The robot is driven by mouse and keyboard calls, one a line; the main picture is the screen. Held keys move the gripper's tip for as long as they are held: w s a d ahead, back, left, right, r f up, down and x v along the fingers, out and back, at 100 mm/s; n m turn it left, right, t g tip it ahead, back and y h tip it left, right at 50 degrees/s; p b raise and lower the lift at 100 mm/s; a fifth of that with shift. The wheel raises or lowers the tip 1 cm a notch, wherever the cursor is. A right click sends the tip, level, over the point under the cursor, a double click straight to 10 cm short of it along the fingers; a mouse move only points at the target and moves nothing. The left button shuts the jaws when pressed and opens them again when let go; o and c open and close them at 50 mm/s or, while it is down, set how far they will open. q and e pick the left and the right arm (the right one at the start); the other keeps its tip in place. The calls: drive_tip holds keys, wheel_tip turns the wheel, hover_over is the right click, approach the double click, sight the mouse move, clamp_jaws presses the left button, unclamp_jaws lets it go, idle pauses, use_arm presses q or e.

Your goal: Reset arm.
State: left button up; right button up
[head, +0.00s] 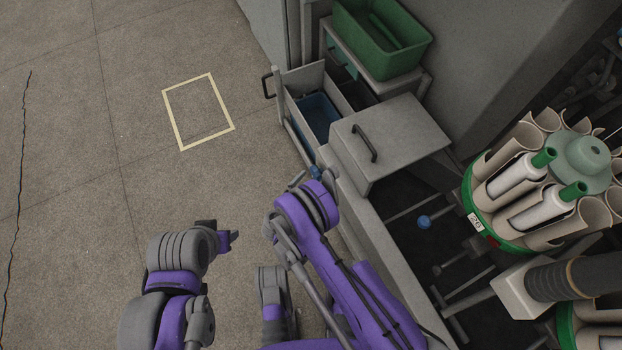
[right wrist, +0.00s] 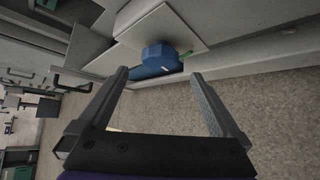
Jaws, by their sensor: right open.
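My right arm, purple and grey, reaches up the middle of the head view. Its gripper (head: 300,180) is mostly hidden behind its own wrist there. In the right wrist view the right gripper (right wrist: 158,78) is open, its two grey fingers spread with nothing held. A blue knob-like part (right wrist: 158,58) shows beyond and between the fingertips; I cannot tell whether they touch it.
The winder's cone magazine (head: 472,222) stands at right. A grey cabinet box with a black handle (head: 365,143) and an open drawer (head: 300,80) lie ahead of the right arm. A green bin (head: 345,50) stands behind. The floor at left is clear, with a yellow taped rectangle (head: 171,119).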

drive_tip(key=shift+v, duration=0.8)
